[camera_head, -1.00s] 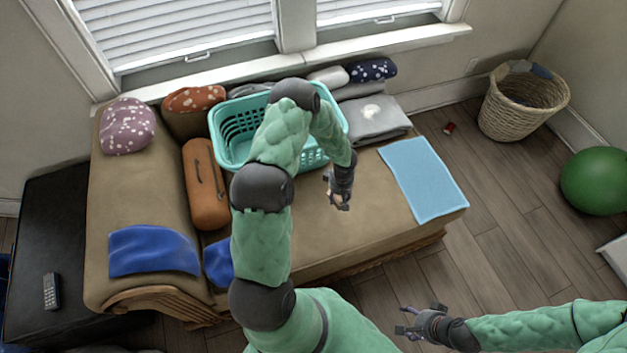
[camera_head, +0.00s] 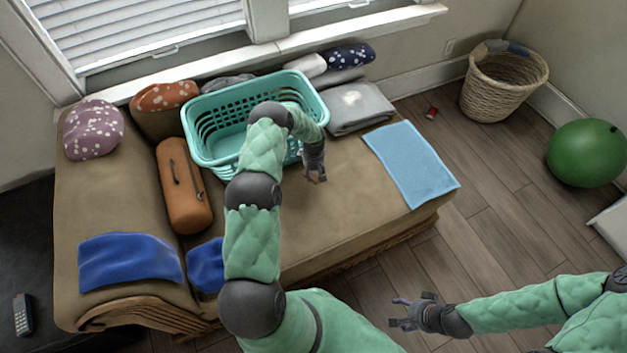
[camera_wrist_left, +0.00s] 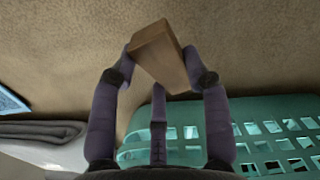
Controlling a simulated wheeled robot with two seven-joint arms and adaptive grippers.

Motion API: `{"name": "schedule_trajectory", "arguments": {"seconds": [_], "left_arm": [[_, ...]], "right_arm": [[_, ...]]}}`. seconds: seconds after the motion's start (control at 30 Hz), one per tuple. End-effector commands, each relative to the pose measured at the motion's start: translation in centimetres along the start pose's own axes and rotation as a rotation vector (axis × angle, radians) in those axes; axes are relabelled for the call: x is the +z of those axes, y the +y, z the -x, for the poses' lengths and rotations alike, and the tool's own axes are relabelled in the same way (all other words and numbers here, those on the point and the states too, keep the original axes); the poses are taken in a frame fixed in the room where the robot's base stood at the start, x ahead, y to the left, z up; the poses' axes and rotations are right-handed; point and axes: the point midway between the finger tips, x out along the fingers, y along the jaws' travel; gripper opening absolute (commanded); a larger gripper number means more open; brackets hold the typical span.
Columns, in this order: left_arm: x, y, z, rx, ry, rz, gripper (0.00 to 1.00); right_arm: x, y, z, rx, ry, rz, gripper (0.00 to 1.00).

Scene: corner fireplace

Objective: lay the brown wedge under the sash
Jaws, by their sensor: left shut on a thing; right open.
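The brown wedge is a tan wooden block held between the fingers of my left gripper; in the left wrist view it (camera_wrist_left: 158,52) shows clearly, over the tan couch cushion. In the head view my left gripper (camera_head: 316,177) is above the couch seat, just right of the teal basket, and the wedge cannot be made out there. The window sash (camera_head: 150,62) is at the top left, behind the couch, with white blinds in front and a pale sill (camera_head: 235,62) below. Whether a gap lies under it is unclear. My right gripper (camera_head: 400,312) is open and empty over the floor.
The teal laundry basket (camera_head: 205,150) stands on the couch (camera_head: 345,215) between my left gripper and the window. Cushions, folded cloths and an orange bolster (camera_head: 183,190) lie around it. A light blue cloth (camera_head: 412,165) lies at the right end. A wicker basket (camera_head: 500,90) stands at right.

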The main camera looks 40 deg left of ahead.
Motion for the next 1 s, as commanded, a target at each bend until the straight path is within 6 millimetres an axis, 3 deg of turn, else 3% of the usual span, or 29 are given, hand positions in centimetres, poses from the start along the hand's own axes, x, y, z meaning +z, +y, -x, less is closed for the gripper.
{"name": "schedule_trajectory", "arguments": {"seconds": [0.27,0.5,0.93,0.97,1.0], "left_arm": [[-1.0,1.0,-1.6,0.001,0.001,0.0,0.2],[-1.1,1.0,-4.7,-0.001,-0.001,-0.001,0.2],[-1.1,1.1,-5.1,0.0,0.0,0.0,0.2],[-1.2,1.1,-5.0,0.0,0.001,0.0,0.55],[-1.1,1.1,-5.0,0.0,0.001,-0.001,0.67]], "right_arm": [[-0.1,0.4,-1.1,0.0,0.0,0.0,0.65],[-0.1,0.8,-2.4,0.0,0.0,0.0,0.65],[-0.1,0.8,-2.3,0.0,0.0,0.0,0.65],[-0.1,0.8,-2.3,0.0,0.0,0.0,0.65],[-0.1,0.8,-2.3,0.0,0.0,0.0,0.65]]}}
